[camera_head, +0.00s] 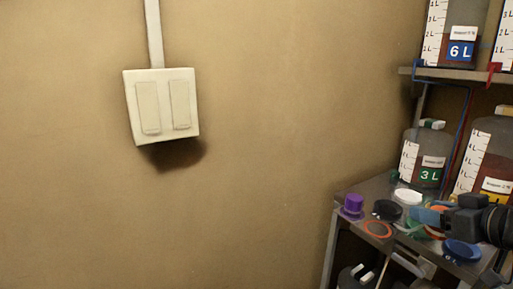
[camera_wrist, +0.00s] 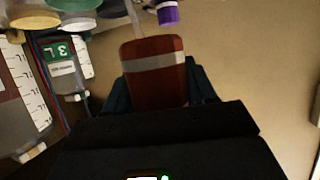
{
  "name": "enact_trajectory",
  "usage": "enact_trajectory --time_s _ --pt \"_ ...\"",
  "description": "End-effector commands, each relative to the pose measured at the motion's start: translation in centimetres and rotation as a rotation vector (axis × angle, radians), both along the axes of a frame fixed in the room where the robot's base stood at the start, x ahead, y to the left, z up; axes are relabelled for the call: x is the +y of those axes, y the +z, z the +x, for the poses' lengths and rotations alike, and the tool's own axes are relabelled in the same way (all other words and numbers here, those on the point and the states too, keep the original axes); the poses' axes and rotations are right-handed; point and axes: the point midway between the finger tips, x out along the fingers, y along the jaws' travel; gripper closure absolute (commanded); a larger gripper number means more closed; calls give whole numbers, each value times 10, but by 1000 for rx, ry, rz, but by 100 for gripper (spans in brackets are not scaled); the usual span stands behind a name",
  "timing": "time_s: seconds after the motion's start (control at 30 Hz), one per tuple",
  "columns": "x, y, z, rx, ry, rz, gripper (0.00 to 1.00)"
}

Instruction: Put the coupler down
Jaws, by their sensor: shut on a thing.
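My gripper (camera_head: 430,216) reaches in from the right over the metal table in the head view. In the wrist view my gripper (camera_wrist: 158,88) is shut on a red piece with a pale grey band, which I take to be the coupler (camera_wrist: 153,88). Its dark blue fingers lie on both sides of it. In the head view the held piece is mostly hidden by the fingers and the clutter, and I cannot tell whether it touches the table.
The metal table (camera_head: 376,186) holds a purple cap (camera_head: 353,203), a black lid (camera_head: 387,209), a white lid (camera_head: 408,196), an orange ring (camera_head: 377,229) and a blue lid (camera_head: 462,250). A 3 L bucket (camera_head: 424,155) stands behind. A shelf (camera_head: 455,74) with a 6 L bucket (camera_head: 462,38) is above.

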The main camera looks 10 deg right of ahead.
Motion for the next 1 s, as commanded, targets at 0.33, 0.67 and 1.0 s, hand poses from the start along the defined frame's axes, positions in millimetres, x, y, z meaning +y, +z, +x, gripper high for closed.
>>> enact_trajectory --time_s 0.33,0.67,1.0 --pt "20 -42 13 3 -14 3 80" --pt "62 -118 22 6 -43 3 80" --pt "158 -253 -9 9 -80 3 80"
